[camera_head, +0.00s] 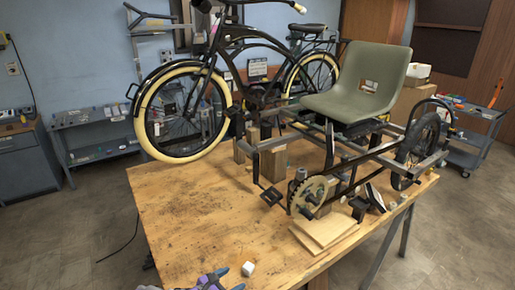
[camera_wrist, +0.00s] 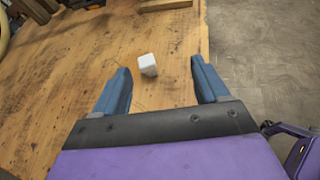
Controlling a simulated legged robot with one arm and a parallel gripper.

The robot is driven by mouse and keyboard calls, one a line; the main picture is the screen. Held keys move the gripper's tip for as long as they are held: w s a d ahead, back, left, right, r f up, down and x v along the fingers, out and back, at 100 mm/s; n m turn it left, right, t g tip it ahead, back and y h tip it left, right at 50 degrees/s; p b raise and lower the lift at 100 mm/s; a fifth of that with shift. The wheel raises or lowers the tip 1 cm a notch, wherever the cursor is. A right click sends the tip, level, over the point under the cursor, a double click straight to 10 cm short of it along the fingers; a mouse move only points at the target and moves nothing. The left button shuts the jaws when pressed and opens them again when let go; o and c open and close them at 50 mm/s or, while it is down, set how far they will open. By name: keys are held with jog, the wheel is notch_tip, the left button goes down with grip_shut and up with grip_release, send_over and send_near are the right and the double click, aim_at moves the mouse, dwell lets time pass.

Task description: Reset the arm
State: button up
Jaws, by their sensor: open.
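My gripper (camera_wrist: 160,88) is open in the wrist view, with its two blue fingers wide apart and nothing between their tips. A small white cube (camera_wrist: 148,65) sits on the wooden tabletop beyond the fingertips, apart from them. The cube also shows in the head view (camera_head: 249,268) near the front edge of the table. Part of my gripper (camera_head: 212,280) shows at the bottom of the head view, left of the cube; most of my arm is out of the picture there.
The wooden table (camera_head: 180,225) carries a trike frame with a green seat (camera_head: 362,85), a chainring (camera_head: 309,197) and wood boards (camera_head: 325,232). A black bicycle (camera_head: 215,75) stands behind. The table's left front is mostly bare. A grey shelf (camera_head: 95,150) stands at the left wall.

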jog(key=s+d+r+m+g+h, duration=0.1)
jog(key=d+r+m+g+h, duration=0.2)
jog(key=d+r+m+g, duration=0.7)
jog(key=s+d+r+m, duration=0.1)
jog(key=s+d+r, duration=0.2)
jog(key=d, duration=0.2)
jog(key=s+d+r+m+t+y, duration=0.1)
jog(key=s+d+r+m, duration=0.15)
jog(key=d, duration=0.25)
jog(key=s+d+r+m, duration=0.1)
jog(key=s+d+r, duration=0.15)
jog(key=d, duration=0.35)
jog(key=s+d+r+m+g+y, duration=0.2)
jog(key=s+m+y, duration=0.15)
jog(key=s, duration=0.45)
jog(key=s+d+r+m+g+y, duration=0.2)
jog(key=s+r+m, duration=0.15)
jog(key=s, duration=0.35)
jog(key=s+a+m+t+y, duration=0.1)
jog(key=s+a+m+y, duration=0.4)
jog(key=s, duration=0.8)
jog(key=shift+a+r, duration=0.3)
jog(key=shift+a, duration=0.1)
jog(key=shift+y, duration=0.25)
